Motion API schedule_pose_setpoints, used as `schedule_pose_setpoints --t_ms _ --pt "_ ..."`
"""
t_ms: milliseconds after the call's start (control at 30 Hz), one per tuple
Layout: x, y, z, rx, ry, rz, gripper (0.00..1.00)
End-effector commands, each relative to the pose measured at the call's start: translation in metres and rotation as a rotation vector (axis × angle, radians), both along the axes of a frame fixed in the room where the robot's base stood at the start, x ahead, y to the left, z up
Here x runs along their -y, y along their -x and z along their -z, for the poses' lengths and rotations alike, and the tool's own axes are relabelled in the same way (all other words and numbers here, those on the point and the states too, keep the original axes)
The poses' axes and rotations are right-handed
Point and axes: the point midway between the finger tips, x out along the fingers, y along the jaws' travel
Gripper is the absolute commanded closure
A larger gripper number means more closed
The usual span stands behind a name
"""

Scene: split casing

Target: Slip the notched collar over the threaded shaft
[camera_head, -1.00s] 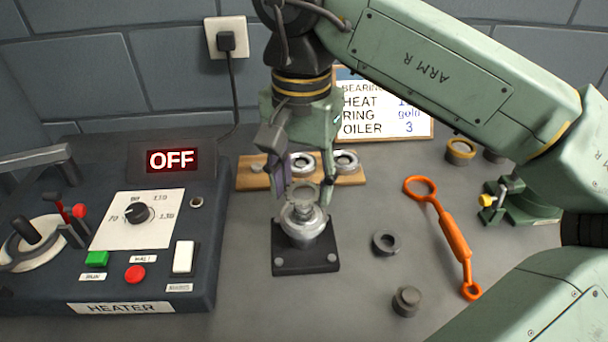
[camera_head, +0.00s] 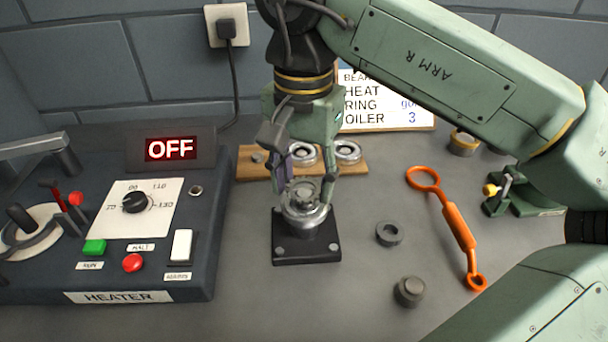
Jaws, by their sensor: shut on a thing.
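The threaded shaft stands upright on a black square base (camera_head: 306,251) with bolted corners. A silver bearing-like ring (camera_head: 306,215) sits around its lower part. My gripper (camera_head: 305,192) points down over the stand, its fingers on the left and right of the shaft top. It is shut on a small grey ring, the notched collar (camera_head: 303,188). The collar is at the shaft's top, just above the silver ring. The fingers partly hide it, so I cannot tell how far it is around the shaft or where its notch faces.
A heater box (camera_head: 120,255) reading OFF stands left. A wooden board (camera_head: 262,170) with silver bearings lies behind. To the right are a loose grey ring (camera_head: 389,233), a dark cylindrical cap (camera_head: 409,291), an orange spanner (camera_head: 455,225) and a green clamp (camera_head: 520,195).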

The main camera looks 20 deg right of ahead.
Motion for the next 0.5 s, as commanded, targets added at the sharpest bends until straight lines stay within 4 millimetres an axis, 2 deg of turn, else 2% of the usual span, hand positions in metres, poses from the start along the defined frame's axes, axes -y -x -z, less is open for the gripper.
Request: schedule_pose_setpoints --t_ms 500 --pt "0.000 0.000 0.017 0.000 0.000 -0.001 0.75"
